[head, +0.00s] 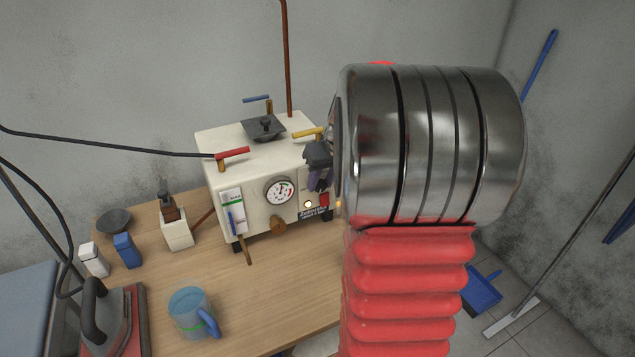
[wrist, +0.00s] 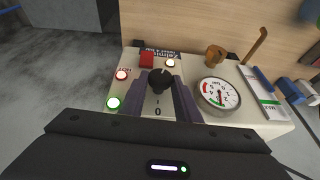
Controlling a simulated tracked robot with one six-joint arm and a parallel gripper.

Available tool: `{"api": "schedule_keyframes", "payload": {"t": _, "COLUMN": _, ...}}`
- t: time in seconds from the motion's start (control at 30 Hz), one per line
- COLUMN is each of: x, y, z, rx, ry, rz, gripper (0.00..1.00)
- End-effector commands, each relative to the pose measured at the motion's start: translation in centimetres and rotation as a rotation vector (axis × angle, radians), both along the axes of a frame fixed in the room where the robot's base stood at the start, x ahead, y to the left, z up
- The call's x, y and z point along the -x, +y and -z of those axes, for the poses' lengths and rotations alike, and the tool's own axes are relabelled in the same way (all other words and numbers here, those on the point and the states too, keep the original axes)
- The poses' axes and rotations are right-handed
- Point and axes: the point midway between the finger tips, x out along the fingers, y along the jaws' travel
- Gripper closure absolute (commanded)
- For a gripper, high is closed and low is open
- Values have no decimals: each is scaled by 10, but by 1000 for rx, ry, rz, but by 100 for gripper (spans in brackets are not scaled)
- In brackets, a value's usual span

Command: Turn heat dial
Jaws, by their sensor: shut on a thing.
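The heat dial (wrist: 160,80) is a round black knob on the front panel of a cream-coloured machine (head: 228,208). In the wrist view it sits between the two purple-grey fingers of my gripper (wrist: 161,92), which is shut on it. A white line mark shows on the knob's face, and a "0" is printed on the panel beside it. In the head view my gripper (head: 319,177) reaches the right part of the panel, and my arm and fingers hide the dial there.
A pressure gauge (head: 280,191), a lit white lamp (head: 308,204) and a brass tap (head: 279,224) are beside my gripper. A blue mug (head: 190,310) and an iron (head: 107,318) stand on the table.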

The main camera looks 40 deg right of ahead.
Motion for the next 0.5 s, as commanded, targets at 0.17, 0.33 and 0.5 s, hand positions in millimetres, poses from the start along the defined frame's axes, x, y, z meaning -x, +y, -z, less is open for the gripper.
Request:
{"api": "schedule_keyframes", "payload": {"t": 0.17, "x": 0, "y": 4, "z": 4, "rx": -30, "ry": 0, "rz": -4, "gripper": 93}}
{"api": "schedule_keyframes", "payload": {"t": 0.33, "x": 1, "y": 3, "z": 4, "rx": -58, "ry": -7, "rz": -3, "gripper": 93}}
{"api": "schedule_keyframes", "payload": {"t": 0.5, "x": 1, "y": 1, "z": 3, "rx": -110, "ry": -25, "rz": -1, "gripper": 93}}
